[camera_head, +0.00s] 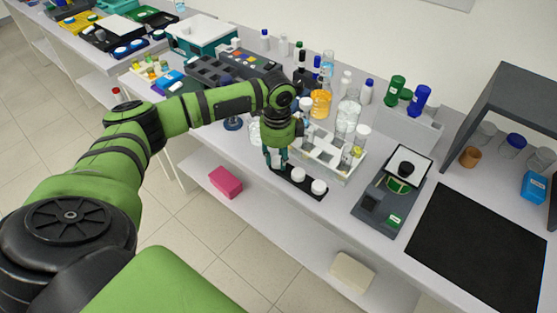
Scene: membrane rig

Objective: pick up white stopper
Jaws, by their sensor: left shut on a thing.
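My left gripper (275,163) points down at the left end of a small black strip (307,193) at the bench's front edge. Its fingers are shut on a white stopper, which is mostly hidden between them. I cannot tell whether that stopper is clear of the strip. Two more white stoppers stand on the strip to the right of the gripper, a middle one (298,174) and a right one (319,187). My right gripper is not in view.
A white rack (328,160) with bottles stands close behind the strip. An orange bottle (321,103) and clear glassware stand farther back. A grey scale (384,205) and a black mat (480,250) lie to the right. A pink block (225,182) is on the lower shelf.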

